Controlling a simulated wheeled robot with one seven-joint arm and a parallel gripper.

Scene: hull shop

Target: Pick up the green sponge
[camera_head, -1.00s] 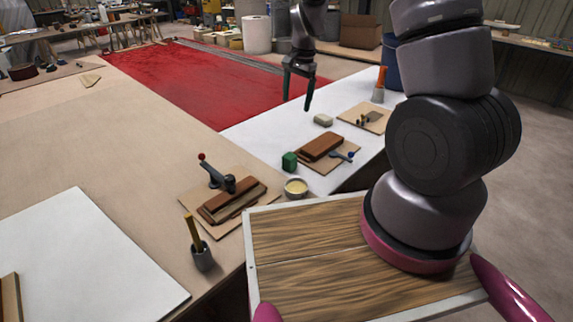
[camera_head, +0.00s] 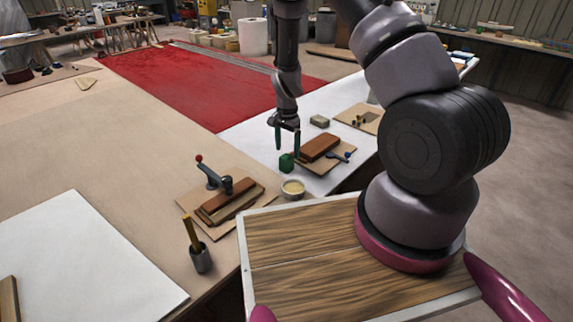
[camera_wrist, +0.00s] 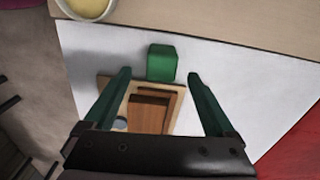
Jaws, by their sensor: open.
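The green sponge (camera_head: 286,162) is a small block on the white table surface, at the left edge of a board with a brown block. It also shows in the wrist view (camera_wrist: 162,62), upper middle, between the lines of my two fingers and a little beyond their tips. My gripper (camera_head: 287,150) is open and points down above the sponge. In the wrist view my gripper (camera_wrist: 160,75) has its fingers spread wide with nothing between the tips. I cannot tell the exact height left between fingertips and sponge.
A bowl of pale yellow stuff (camera_head: 293,189) stands close in front of the sponge. The brown block (camera_head: 320,147) and a blue-handled tool (camera_head: 338,156) lie to its right. A clamp (camera_head: 213,178) with wood pieces is at left. A pale block (camera_head: 320,121) lies behind.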

